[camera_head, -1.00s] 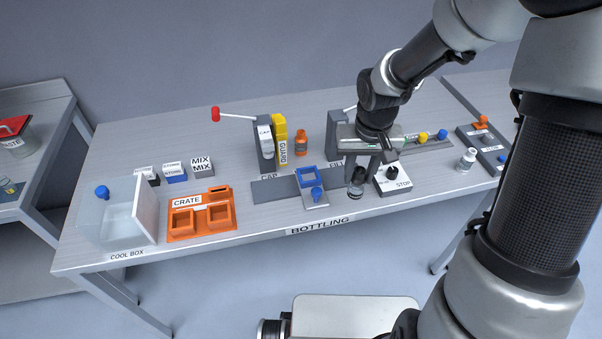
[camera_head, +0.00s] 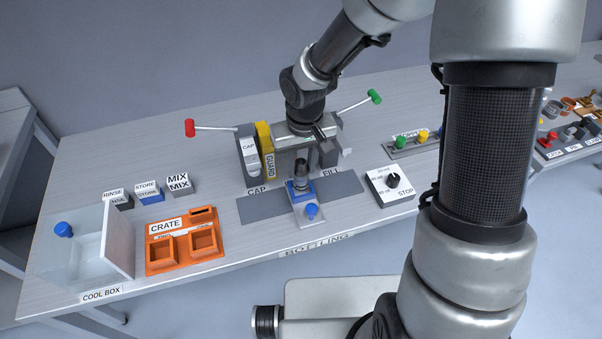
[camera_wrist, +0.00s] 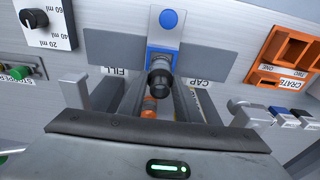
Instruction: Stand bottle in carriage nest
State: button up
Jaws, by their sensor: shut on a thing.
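My gripper (camera_head: 301,160) is shut on a small clear bottle (camera_head: 300,180) with a dark upper part. The bottle is upright, at the blue square nest (camera_head: 306,195) of the carriage (camera_head: 306,220). Its base overlaps the nest; I cannot tell whether it is seated or just above. The carriage has a blue knob (camera_head: 311,210) at its front. In the wrist view the bottle (camera_wrist: 158,78) is seen from above between my fingers, with the blue nest edge (camera_wrist: 162,49) just beyond it and the blue knob (camera_wrist: 169,19) further off.
The carriage sits on a grey track (camera_head: 262,209) between CAP and FILL. The CAP post (camera_head: 249,150) and yellow guard (camera_head: 264,145) stand close behind, left of my gripper. A dial block (camera_head: 390,187) is at the right. An orange crate (camera_head: 182,262) and cool box (camera_head: 118,235) are at the left.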

aim_at(301, 173)
jog(key=shift+f, duration=1.55)
jog(key=shift+f, duration=0.1)
jog(key=o, duration=1)
jog(key=shift+b, duration=0.3)
jog(key=r, duration=0.4)
jog(key=s+r+p, duration=0.1)
jog(key=r, duration=0.3)
jog(key=r+p, duration=0.1)
jog(key=r, duration=0.3)
jog(key=shift+s+d, duration=0.15)
